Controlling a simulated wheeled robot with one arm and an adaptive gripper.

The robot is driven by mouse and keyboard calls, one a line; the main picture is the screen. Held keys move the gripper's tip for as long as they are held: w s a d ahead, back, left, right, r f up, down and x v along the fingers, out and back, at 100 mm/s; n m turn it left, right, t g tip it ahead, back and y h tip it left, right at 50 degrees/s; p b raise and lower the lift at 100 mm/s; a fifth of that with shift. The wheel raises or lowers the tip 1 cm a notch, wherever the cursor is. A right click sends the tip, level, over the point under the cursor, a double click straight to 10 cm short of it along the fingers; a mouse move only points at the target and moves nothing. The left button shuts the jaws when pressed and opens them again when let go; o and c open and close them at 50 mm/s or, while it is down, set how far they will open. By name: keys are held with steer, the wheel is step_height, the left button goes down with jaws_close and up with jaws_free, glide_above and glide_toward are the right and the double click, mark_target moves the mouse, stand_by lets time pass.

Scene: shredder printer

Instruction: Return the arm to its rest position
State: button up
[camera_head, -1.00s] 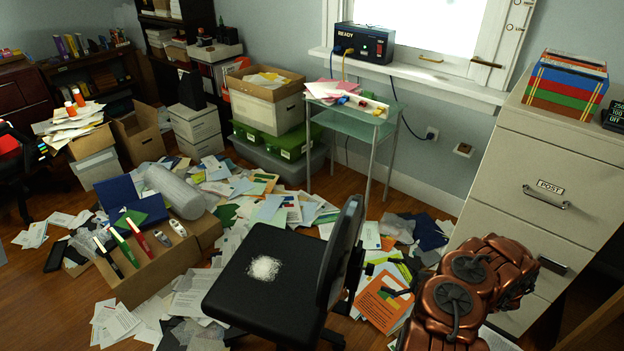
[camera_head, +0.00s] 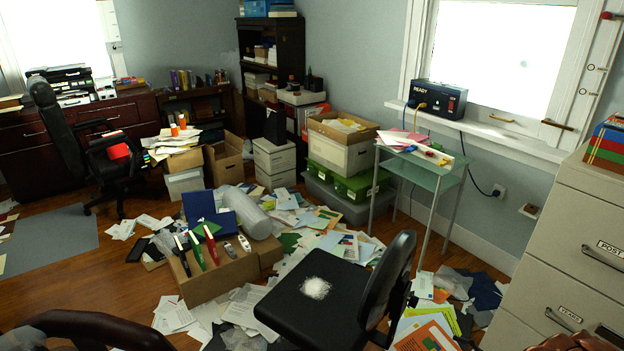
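My gripper is not in view in the head view. A small piece of my copper-coloured arm (camera_head: 575,342) shows at the bottom right edge, in front of the beige filing cabinet (camera_head: 570,255). The rest of the arm is out of the picture, so its full pose and what the gripper holds cannot be seen.
A black chair (camera_head: 335,325) with white shreds on its seat stands in front. Papers and a cardboard box (camera_head: 215,278) of markers cover the floor around it. A glass side table (camera_head: 425,178) stands by the window. A dark curved object (camera_head: 90,325) fills the bottom left corner.

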steer(key=w+a+r+n+g+y, duration=0.2)
steer(key=w+a+r+n+g, duration=0.2)
steer(key=a+r+n, duration=0.35)
steer(key=s+a+r+n+g+h+p, duration=0.1)
steer(key=s+a+r+n+g, duration=0.3)
steer(key=a+r+n, duration=0.55)
steer(key=s+a+r+n+g+h+p, duration=0.1)
steer(key=s+a+r+n+g+h, duration=0.1)
steer(key=a+r+n+g, duration=0.6)
steer(key=s+a+r+n+h, duration=0.35)
steer(key=s+n, duration=0.25)
steer(key=n, duration=0.2)
steer(key=s+a+r+n+h, duration=0.2)
steer(key=s+r+n+h, duration=0.1)
steer(key=s+r+n, duration=0.3)
steer(key=s+d+n+t+h+p, duration=0.1)
steer(key=s+d+n+h, duration=0.2)
steer(key=s+n, duration=0.3)
steer(key=s+d+r+n+t+h, duration=0.1)
steer(key=s+d+n+h, duration=0.2)
steer(key=s+n, duration=0.4)
steer(key=shift+r+n+t+p, duration=0.2)
steer(key=shift+n+t+p, duration=0.2)
steer(key=shift+n, duration=0.3)
steer(key=shift+h, duration=0.25)
